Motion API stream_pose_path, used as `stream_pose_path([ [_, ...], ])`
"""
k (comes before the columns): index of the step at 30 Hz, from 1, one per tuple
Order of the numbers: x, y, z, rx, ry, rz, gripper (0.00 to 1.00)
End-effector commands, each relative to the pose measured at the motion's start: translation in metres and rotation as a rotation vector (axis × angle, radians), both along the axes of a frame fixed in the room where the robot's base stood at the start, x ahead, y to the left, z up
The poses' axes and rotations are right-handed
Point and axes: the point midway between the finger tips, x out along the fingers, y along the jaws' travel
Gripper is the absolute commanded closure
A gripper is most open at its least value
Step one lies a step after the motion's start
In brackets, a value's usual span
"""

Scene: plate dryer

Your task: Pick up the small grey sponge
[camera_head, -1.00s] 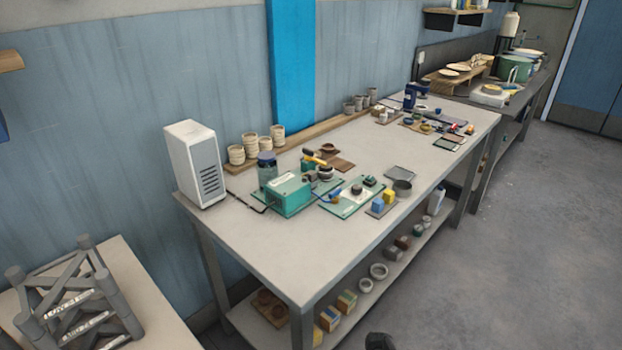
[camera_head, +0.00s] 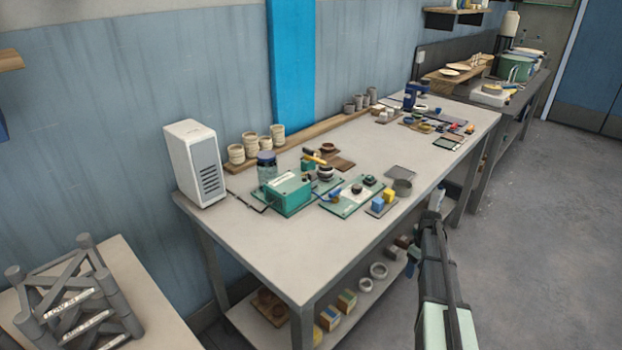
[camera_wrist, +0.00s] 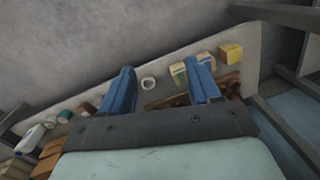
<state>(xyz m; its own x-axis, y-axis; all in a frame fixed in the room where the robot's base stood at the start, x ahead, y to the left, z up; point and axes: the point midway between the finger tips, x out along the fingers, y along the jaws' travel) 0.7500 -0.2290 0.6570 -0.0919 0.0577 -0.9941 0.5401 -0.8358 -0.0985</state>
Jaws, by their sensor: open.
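I cannot single out the small grey sponge for certain in either view. In the head view a blue and a yellow sponge-like block (camera_head: 389,197) stand on a small grey mat on the workbench (camera_head: 262,252), and the lower shelf holds small grey-brown blocks (camera_head: 403,242), partly behind my arm. My gripper (camera_wrist: 161,66) is open and empty in the wrist view, its two blue fingers spread wide above the lower shelf.
The bench holds a white heater-like box (camera_head: 195,163), a teal device (camera_head: 288,193) and several cups. The floor in front (camera_head: 540,250) is clear.

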Motion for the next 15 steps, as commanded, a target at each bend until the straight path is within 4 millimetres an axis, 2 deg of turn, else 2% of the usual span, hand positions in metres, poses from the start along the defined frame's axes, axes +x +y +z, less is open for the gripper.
stream_pose_path([
  [1, 0.019, -0.017, 0.02, -0.004, -0.022, 0.017, 0.38],
  [7, 0.064, -0.064, 0.097, -0.018, -0.092, 0.1, 0.38],
  [15, 0.119, -0.066, 0.203, -0.04, -0.147, 0.185, 0.38],
])
